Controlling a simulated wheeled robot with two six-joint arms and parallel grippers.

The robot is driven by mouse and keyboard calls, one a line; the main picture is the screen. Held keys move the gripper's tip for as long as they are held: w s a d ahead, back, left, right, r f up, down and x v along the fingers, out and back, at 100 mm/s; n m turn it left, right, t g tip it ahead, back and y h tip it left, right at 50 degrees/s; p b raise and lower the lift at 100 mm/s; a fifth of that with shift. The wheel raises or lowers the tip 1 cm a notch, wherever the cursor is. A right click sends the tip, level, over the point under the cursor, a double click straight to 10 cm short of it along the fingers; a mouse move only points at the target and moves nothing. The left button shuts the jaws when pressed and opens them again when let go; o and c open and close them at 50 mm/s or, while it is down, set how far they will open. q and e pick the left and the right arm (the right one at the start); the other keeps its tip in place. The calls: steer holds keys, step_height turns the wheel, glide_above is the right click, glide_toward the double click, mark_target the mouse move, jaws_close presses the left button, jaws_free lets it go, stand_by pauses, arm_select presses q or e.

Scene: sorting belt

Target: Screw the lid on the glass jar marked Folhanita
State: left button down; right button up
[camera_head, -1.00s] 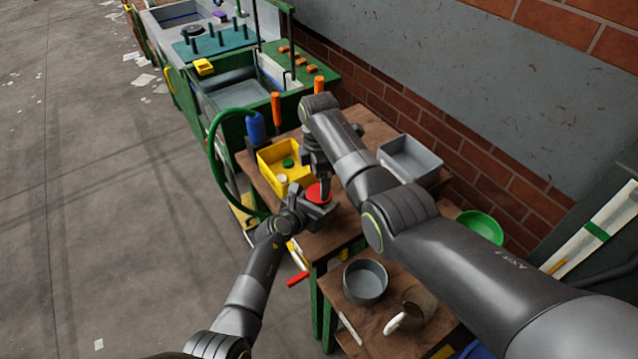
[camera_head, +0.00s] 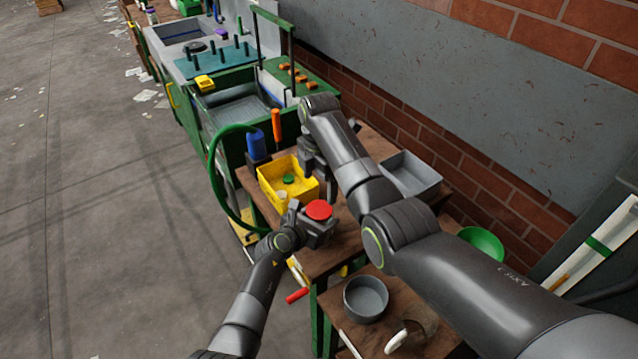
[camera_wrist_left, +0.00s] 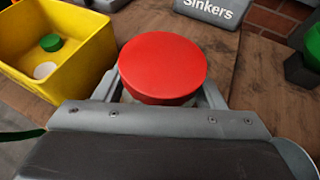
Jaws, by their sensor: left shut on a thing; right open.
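A red lid (camera_head: 319,210) sits on top of a jar held at the front edge of the wooden table. In the left wrist view the red lid (camera_wrist_left: 163,67) looks level, with a little pale jar (camera_wrist_left: 128,97) showing below its rim. Most of the jar and any label on it are hidden. My left gripper (camera_head: 314,226) is shut around the jar, below the lid. My right gripper (camera_head: 318,178) is open and empty, behind the lid and apart from it, partly hidden by its own arm.
A yellow bin (camera_head: 268,183) holding a green and a white lid stands left of the jar. A grey bin (camera_head: 425,178), marked Sinkers in the wrist view (camera_wrist_left: 212,10), is behind. A grey bowl (camera_head: 366,300) sits on the lower shelf in front.

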mark_target(319, 209)
steer(key=shift+f, duration=4.05)
steer(key=c, duration=1.1)
steer(key=m, duration=0.6)
steer(key=shift+m, duration=0.3)
steer(key=shift+c, duration=0.2)
